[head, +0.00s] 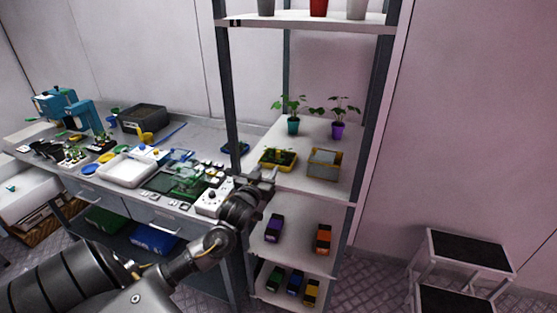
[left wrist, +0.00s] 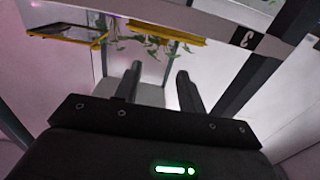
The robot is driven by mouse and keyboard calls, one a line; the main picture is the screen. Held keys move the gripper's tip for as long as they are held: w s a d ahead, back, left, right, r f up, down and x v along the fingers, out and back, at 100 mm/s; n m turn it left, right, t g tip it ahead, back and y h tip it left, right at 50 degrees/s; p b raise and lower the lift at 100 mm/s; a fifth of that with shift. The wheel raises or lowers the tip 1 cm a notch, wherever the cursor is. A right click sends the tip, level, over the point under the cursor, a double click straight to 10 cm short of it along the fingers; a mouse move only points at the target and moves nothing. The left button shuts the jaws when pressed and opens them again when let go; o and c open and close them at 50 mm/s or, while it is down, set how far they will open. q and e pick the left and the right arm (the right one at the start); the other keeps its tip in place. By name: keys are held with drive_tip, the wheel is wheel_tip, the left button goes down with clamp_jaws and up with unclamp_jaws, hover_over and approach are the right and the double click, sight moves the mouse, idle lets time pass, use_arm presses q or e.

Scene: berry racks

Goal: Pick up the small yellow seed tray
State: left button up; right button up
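A small yellow seed tray (head: 277,159) with green seedlings stands on the middle shelf of the rack, at its left front. Its yellow edge (left wrist: 165,33) and leaves also show in the left wrist view, beyond the fingertips. My left gripper (head: 264,177) is at the front edge of that shelf, just in front of the tray. In the left wrist view the two fingers (left wrist: 158,85) are apart with nothing between them. They do not appear to touch the tray. My right gripper is not in view.
A grey, yellow-edged tray (head: 326,164) stands to the right on the same shelf. Two potted plants, in a teal pot (head: 293,126) and a purple pot (head: 338,131), stand behind. A rack post (head: 230,90) rises at the left, beside a cluttered workbench.

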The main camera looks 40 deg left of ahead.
sight(277, 152)
use_arm(q)
drive_tip(key=p+x, duration=0.1)
drive_tip(key=x, duration=0.4)
drive_tip(key=shift+w+a+p, duration=0.2)
drive_tip(key=shift+w+p, duration=0.15)
drive_tip(key=shift+w+a+r, duration=0.1)
drive_tip(key=shift+w+r, duration=0.05)
drive_tip(key=p+x, duration=0.2)
drive_tip(key=x, duration=0.2)
drive_tip(key=shift+a+p, duration=0.2)
drive_tip(key=shift+p, duration=0.1)
drive_tip(key=shift+w+f, duration=0.3)
drive_tip(key=shift+f, duration=0.05)
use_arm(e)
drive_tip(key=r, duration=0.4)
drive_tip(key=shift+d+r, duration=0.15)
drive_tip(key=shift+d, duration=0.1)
use_arm(q)
drive_tip(key=shift+s, duration=0.1)
clamp_jaws()
